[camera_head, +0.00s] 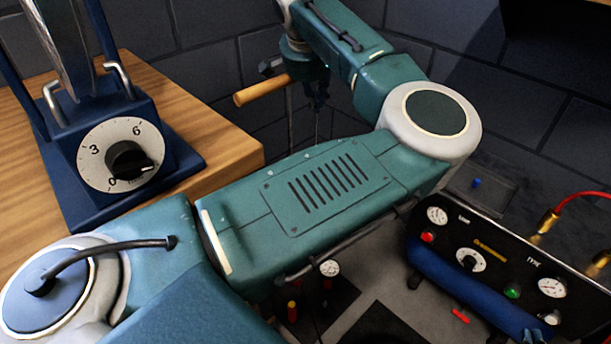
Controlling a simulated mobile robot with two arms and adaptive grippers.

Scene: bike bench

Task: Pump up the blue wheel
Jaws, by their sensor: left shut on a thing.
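A wooden handle (262,90) sticks out to the left of my left gripper (318,98) at top centre. This gripper is small and dark in the picture, and it appears shut on the handle. A thin rod (290,118) runs down below the handle, and my arm hides what lies beneath. A blue stand (95,205) with a white dial (124,155) marked 0, 3 and 6 is on the left. A shiny grey curved piece (66,45) rises above it, cut off by the top edge; I cannot tell whether it is the wheel. My right gripper is not in view.
The stand is on a wooden bench (190,120). A black panel (485,250) with gauges, a knob and a red hose (585,196) is at lower right. A small gauge (329,268) shows below my arm. A dark block wall (540,100) closes the back.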

